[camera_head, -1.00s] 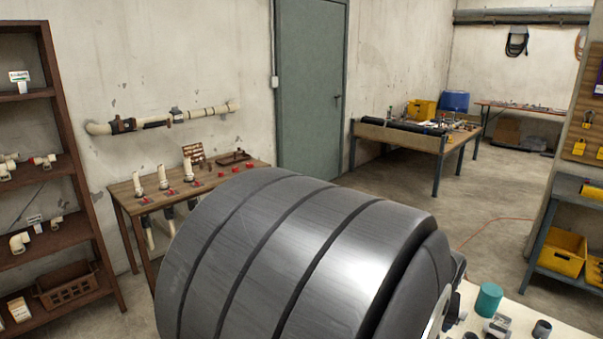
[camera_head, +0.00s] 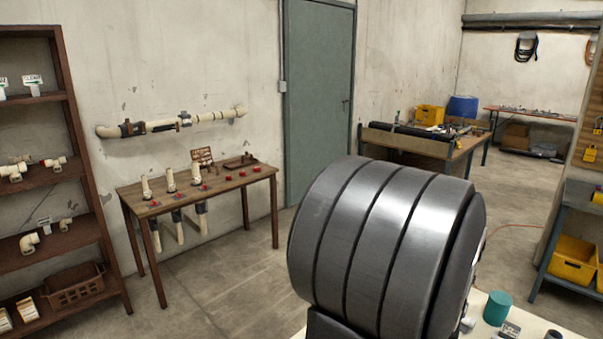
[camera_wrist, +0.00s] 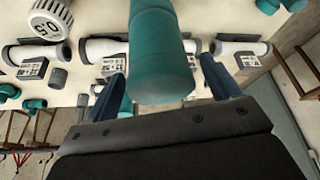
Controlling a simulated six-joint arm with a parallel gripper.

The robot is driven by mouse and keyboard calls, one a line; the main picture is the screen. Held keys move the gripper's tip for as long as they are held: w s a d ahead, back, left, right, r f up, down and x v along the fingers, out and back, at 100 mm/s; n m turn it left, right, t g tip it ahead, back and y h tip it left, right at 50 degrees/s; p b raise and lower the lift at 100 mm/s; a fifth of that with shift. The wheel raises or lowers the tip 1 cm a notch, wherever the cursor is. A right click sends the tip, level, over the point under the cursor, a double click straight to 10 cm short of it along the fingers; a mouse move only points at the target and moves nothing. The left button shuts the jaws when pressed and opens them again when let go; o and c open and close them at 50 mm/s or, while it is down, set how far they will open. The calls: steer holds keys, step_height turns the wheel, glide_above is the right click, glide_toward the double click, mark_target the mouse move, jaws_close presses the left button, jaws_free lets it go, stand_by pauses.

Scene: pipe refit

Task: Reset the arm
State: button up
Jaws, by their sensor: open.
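My gripper (camera_wrist: 163,66) shows in the wrist view with its two blue fingers wide apart. A thick teal pipe piece (camera_wrist: 160,50) runs down from the top edge into the space between the fingers, with clear gaps on both sides. I cannot tell how far beyond the fingertips it lies. In the head view my large grey arm link fills the lower middle and right, and my gripper is out of that view.
A pale bench top (camera_wrist: 225,18) holds white pipe pieces (camera_wrist: 105,48), teal fittings and a round grey-white dial (camera_wrist: 49,18). The head view shows a teal cylinder (camera_head: 497,308), a wooden table (camera_head: 230,182), a shelf (camera_head: 86,185) and open floor between.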

steer(key=v, duration=1.2)
steer(key=x, duration=1.2)
steer(key=shift+f, duration=0.3)
steer(key=r, duration=0.5)
steer(key=shift+s+d+r, duration=0.1)
steer(key=shift+s+d, duration=0.1)
steer(key=shift+s, duration=0.05)
steer(key=s+d+r, duration=0.5)
steer(key=s+r, duration=0.2)
steer(key=s, duration=0.4)
steer(key=s+d+f+m, duration=0.1)
steer(key=d+f+m, duration=0.1)
steer(key=d, duration=0.9)
steer(key=s+d+f+m+g+h, duration=0.1)
steer(key=d+f+m, duration=0.1)
steer(key=d, duration=0.9)
steer(key=s+d+f+m+g+h, duration=0.1)
steer(key=d+f+m, duration=0.2)
steer(key=d, duration=0.8)
steer(key=shift+d+m, duration=0.3)
steer(key=shift+m, duration=0.5)
